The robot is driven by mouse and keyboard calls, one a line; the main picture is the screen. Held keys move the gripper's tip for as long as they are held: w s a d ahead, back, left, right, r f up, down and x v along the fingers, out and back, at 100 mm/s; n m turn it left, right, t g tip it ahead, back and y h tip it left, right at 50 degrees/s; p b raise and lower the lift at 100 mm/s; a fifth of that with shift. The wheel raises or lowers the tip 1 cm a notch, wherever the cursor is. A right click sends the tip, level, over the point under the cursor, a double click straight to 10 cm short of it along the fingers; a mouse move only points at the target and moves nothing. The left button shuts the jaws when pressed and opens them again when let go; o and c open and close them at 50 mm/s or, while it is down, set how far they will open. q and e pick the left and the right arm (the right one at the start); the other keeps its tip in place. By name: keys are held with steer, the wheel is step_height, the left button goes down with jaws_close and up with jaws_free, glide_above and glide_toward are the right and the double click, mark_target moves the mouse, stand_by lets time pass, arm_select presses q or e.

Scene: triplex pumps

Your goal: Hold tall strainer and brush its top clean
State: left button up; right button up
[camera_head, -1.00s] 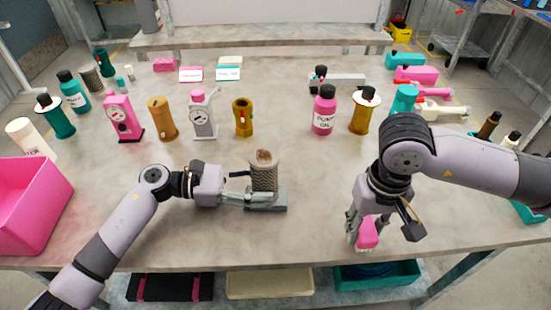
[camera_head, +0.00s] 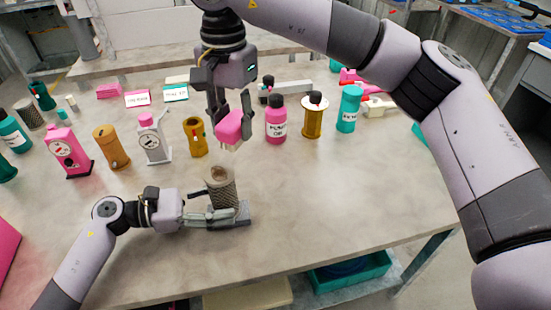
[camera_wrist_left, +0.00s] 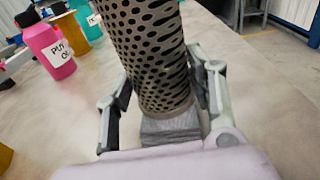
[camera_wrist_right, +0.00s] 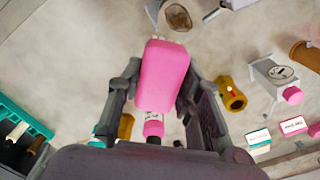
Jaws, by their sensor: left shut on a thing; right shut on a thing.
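The tall strainer (camera_head: 221,188) is a grey perforated cylinder with a brownish top, standing upright on a small grey block (camera_head: 240,216). My left gripper (camera_head: 222,215) is shut around its lower part; the left wrist view shows a finger on each side of the strainer (camera_wrist_left: 152,50). My right gripper (camera_head: 236,122) is shut on a pink-handled brush (camera_wrist_right: 163,75), which also shows in the head view (camera_head: 231,128). The brush is above and slightly behind the strainer, apart from it, with pale bristles pointing down. The strainer's brown top (camera_wrist_right: 178,16) shows beyond the brush in the right wrist view.
Behind stand a pink gauge (camera_head: 68,152), brown cylinder (camera_head: 110,146), white gauge (camera_head: 153,140), brass cylinder (camera_head: 194,138), pink bottle (camera_head: 276,120) and gold spool (camera_head: 312,118). The table right of the strainer is clear.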

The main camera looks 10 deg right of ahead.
mark_target(221, 120)
steer(key=shift+a+r+m, duration=0.5)
steer(key=shift+a+r, duration=0.55)
steer(key=shift+r, duration=0.15)
steer(key=shift+w+f, duration=0.1)
steer(key=shift+f, duration=3.25)
arm_select(q)
steer(key=shift+d, duration=0.1)
arm_select(e)
steer(key=shift+s+a+f, duration=0.25)
steer(key=shift+s+f, duration=0.1)
steer(key=shift+f, duration=0.4)
steer(key=shift+c, duration=0.4)
steer(key=shift+s+a, duration=1.9)
steer(key=shift+w+d, duration=2.1)
steer(key=shift+d, duration=0.15)
steer(key=shift+s+a, duration=2.2)
steer(key=shift+a, duration=0.05)
steer(key=shift+w+d, duration=2.25)
steer(key=shift+w+r, duration=0.1)
steer(key=shift+r, duration=4.1)
